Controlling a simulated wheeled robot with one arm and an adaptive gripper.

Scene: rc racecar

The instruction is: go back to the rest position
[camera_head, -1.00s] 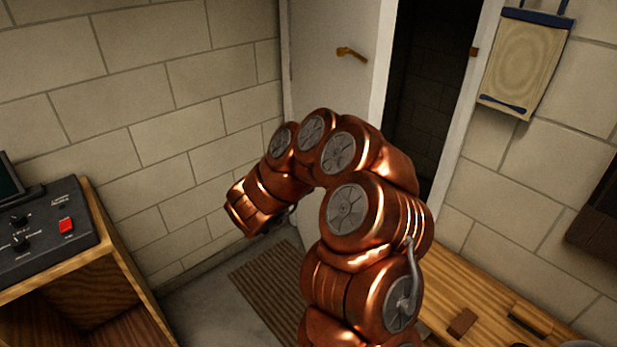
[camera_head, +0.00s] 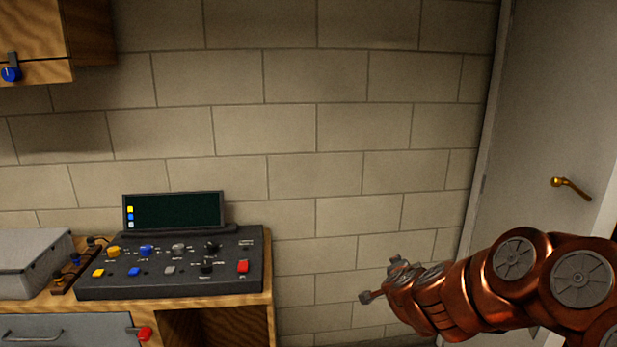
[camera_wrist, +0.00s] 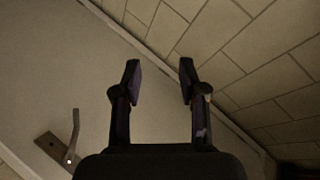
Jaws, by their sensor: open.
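My gripper (camera_head: 380,280) is at the end of my copper-coloured arm, at the lower right of the head view, in front of the block wall. In the wrist view my gripper (camera_wrist: 159,80) shows two dark fingers standing apart with nothing between them. The gripper is open and empty. My arm reaches in from the right edge, bent and pointing left.
A control console (camera_head: 170,262) with coloured knobs and a dark screen (camera_head: 178,211) stands on a wooden desk (camera_head: 268,310) at left. A white door (camera_head: 560,110) with a brass handle (camera_head: 571,187) is at right. A grey box (camera_head: 30,265) sits far left.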

